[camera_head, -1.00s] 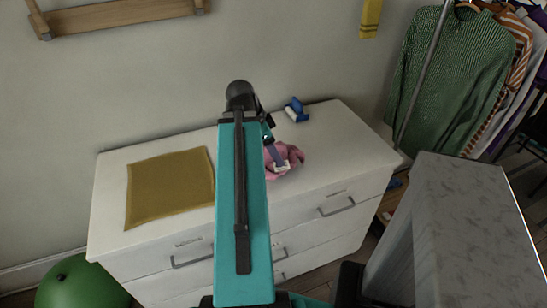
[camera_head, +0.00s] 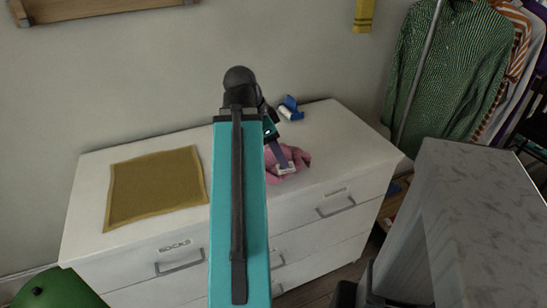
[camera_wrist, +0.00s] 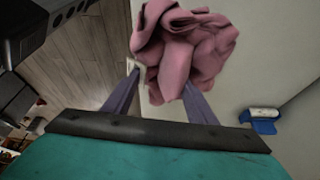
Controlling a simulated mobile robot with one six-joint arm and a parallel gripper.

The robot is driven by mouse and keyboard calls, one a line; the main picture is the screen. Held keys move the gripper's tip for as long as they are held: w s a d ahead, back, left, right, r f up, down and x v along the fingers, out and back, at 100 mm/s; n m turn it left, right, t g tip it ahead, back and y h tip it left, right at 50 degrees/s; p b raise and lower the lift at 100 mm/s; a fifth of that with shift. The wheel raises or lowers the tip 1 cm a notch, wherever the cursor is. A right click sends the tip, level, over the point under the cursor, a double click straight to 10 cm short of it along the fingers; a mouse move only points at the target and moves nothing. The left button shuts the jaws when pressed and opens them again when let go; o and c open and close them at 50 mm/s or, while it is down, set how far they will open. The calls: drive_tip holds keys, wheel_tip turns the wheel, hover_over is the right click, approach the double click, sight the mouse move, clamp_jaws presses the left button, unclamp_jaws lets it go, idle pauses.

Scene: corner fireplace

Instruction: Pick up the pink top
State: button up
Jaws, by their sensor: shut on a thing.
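The pink top (camera_head: 293,158) is a crumpled bundle at the front right of the white dresser's top, partly hidden behind my arm in the head view. My gripper (camera_head: 286,169) reaches down to it and is shut on its cloth. In the wrist view the pink top (camera_wrist: 180,45) bunches up at the fingertips of my gripper (camera_wrist: 160,75). I cannot tell whether the cloth is clear of the dresser top.
The white dresser (camera_head: 340,145) has a mustard cloth (camera_head: 155,185) on its left and a blue tape dispenser (camera_head: 291,108) at the back. A grey marbled surface (camera_head: 475,215) stands at the right. Clothes (camera_head: 440,80) hang behind it.

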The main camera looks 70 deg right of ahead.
sight(287, 174)
drive_tip(key=shift+s+a+f+b, duration=0.1)
drive_tip(key=shift+s+a+b, duration=0.75)
drive_tip(key=shift+b, duration=0.8)
drive_tip(key=shift+s+a+r+b, duration=0.15)
drive_tip(key=shift+s+a+b, duration=0.1)
drive_tip(key=shift+s+b, duration=0.25)
drive_tip(key=shift+s+a+r+b, duration=0.15)
drive_tip(key=shift+s+a+b, duration=0.05)
drive_tip(key=shift+s+b, duration=0.3)
drive_tip(key=shift+r, duration=0.2)
